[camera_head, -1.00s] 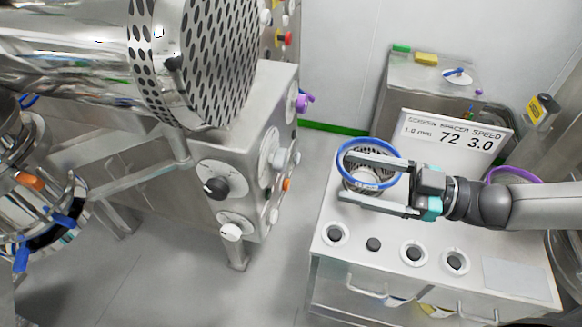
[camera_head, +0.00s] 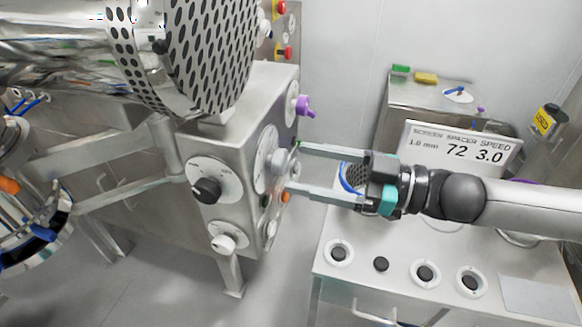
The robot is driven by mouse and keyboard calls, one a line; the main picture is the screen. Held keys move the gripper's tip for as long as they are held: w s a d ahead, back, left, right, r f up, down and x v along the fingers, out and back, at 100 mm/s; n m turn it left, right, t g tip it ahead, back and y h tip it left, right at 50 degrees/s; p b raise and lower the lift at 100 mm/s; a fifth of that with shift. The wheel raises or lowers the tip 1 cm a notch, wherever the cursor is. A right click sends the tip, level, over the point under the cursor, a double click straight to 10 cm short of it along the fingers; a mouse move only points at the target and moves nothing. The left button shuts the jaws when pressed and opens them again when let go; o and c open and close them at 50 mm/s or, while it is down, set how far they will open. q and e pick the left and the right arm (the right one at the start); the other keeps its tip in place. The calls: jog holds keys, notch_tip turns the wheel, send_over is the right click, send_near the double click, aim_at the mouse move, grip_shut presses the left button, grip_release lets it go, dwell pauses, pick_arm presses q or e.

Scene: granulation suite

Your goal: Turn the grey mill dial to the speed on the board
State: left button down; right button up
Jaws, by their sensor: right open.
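The grey dial knob (camera_head: 279,159) sits on a white dial plate on the right-hand face of the steel mill housing (camera_head: 255,115). My right gripper (camera_head: 294,167) is open, its two fingers pointing left. Their tips are just to the right of the grey knob, one above its level and one below. I cannot tell whether they touch the housing. The grey dial's markings are too small to read. The speed board (camera_head: 461,149) stands on the table at right and shows 1.0 mm, 72 and speed 3.0. My left gripper is not in view.
A black knob (camera_head: 207,190) and a white knob (camera_head: 223,243) are on the front face. A purple knob (camera_head: 304,107) is above the grey one. A blue-rimmed screen (camera_head: 348,180) is partly hidden behind my right gripper. The table (camera_head: 400,305) holds several round parts.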

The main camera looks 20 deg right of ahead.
aim_at(286, 164)
jog(key=shift+x, duration=1.6)
jog(key=shift+c, duration=0.2)
grip_shut()
